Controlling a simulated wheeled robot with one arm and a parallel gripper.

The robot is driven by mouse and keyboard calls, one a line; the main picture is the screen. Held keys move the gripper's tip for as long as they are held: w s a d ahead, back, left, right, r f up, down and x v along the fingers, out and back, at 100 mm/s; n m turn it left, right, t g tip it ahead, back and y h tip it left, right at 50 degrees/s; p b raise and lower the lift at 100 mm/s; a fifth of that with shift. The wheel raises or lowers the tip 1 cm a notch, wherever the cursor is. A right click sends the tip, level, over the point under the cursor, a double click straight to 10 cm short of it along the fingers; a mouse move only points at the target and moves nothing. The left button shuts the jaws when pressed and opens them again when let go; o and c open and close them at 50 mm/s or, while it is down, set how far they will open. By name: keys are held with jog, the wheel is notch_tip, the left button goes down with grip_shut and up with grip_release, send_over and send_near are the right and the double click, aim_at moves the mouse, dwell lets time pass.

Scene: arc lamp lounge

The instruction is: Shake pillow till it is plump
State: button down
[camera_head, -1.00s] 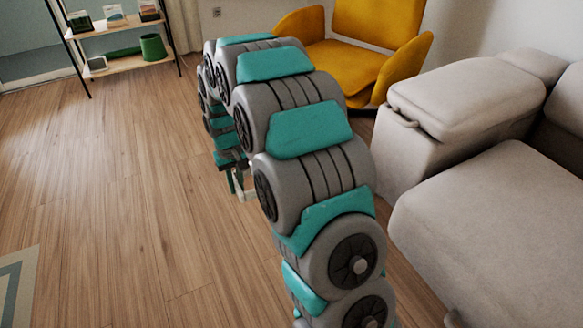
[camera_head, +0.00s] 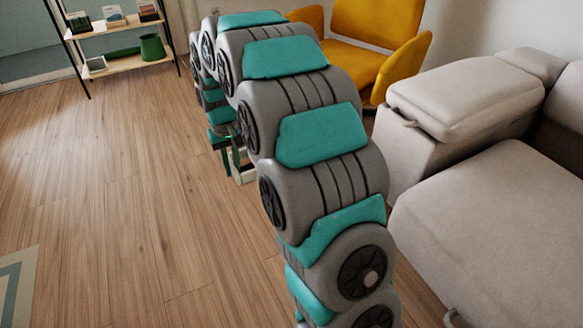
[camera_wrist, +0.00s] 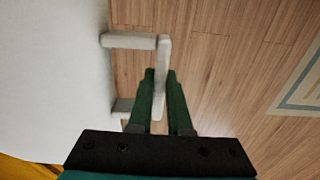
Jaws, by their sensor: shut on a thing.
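My gripper (camera_wrist: 162,76) shows in the wrist view with dark green fingers on both sides of a pale bar handle (camera_wrist: 161,60). It is shut on this handle. The handle joins by short posts to a large, smooth, pale body (camera_wrist: 50,75) that fills the left side of the wrist view. This body may be the pillow, but its full shape is out of frame. In the head view my gripper (camera_head: 227,158) is partly hidden by my arm, with part of the pale handle (camera_head: 243,173) beside it. The body is hidden behind my arm there.
A beige sofa (camera_head: 490,240) with a boxy armrest (camera_head: 450,100) stands at the right. A yellow armchair (camera_head: 375,30) is behind my arm. A shelf (camera_head: 125,65) with a green pot (camera_head: 152,47) is at the back left. The wooden floor (camera_head: 110,190) at left is clear.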

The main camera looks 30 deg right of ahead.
notch_tip(320, 180, down, 6)
notch_tip(320, 180, up, 7)
jog(key=shift+f, duration=0.15)
notch_tip(320, 180, down, 8)
jog(key=shift+r, duration=0.25)
